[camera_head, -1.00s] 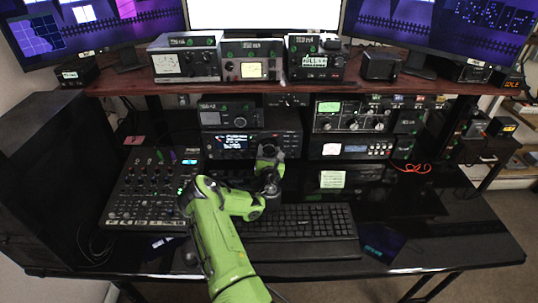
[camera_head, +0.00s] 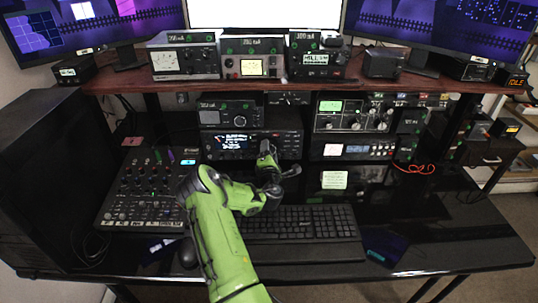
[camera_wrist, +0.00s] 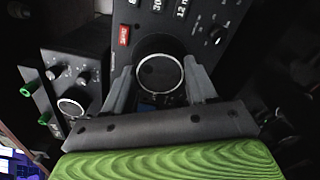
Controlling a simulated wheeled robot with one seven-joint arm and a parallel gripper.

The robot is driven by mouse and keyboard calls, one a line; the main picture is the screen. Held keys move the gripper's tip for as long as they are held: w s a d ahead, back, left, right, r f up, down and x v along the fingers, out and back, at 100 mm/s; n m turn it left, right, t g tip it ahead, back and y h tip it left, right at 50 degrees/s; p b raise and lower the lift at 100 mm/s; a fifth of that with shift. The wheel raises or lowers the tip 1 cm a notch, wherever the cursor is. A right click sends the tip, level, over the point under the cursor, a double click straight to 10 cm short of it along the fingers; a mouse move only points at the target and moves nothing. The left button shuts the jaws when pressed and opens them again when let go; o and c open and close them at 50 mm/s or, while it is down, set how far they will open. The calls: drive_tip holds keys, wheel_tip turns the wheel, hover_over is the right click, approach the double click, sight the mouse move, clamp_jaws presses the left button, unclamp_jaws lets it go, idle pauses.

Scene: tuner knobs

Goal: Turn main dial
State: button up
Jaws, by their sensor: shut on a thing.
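The main dial (camera_wrist: 160,73) is a round black knob with a bright metal rim, on the dark front panel of a radio (camera_wrist: 190,35). In the wrist view my gripper (camera_wrist: 162,80) has one grey finger on each side of the dial and is shut on it.
A small red button (camera_wrist: 124,35) and other knobs sit near the dial. A keyboard (camera_head: 305,222) lies below my arm, with a mixer (camera_head: 145,195) to the left. More radio units (camera_head: 350,115) stand to the right. The upper wooden shelf (camera_head: 290,88) overhangs.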

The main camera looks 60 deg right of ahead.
drive_tip(key=m+b, duration=0.1)
drive_tip(key=m, duration=0.4)
drive_tip(key=shift+f+m, duration=0.1)
drive_tip(key=shift+m, duration=0.2)
idle(0.5)
drive_tip(key=o, duration=1.1)
drive_tip(key=shift+c, duration=0.2)
drive_tip(key=shift+a, duration=0.1)
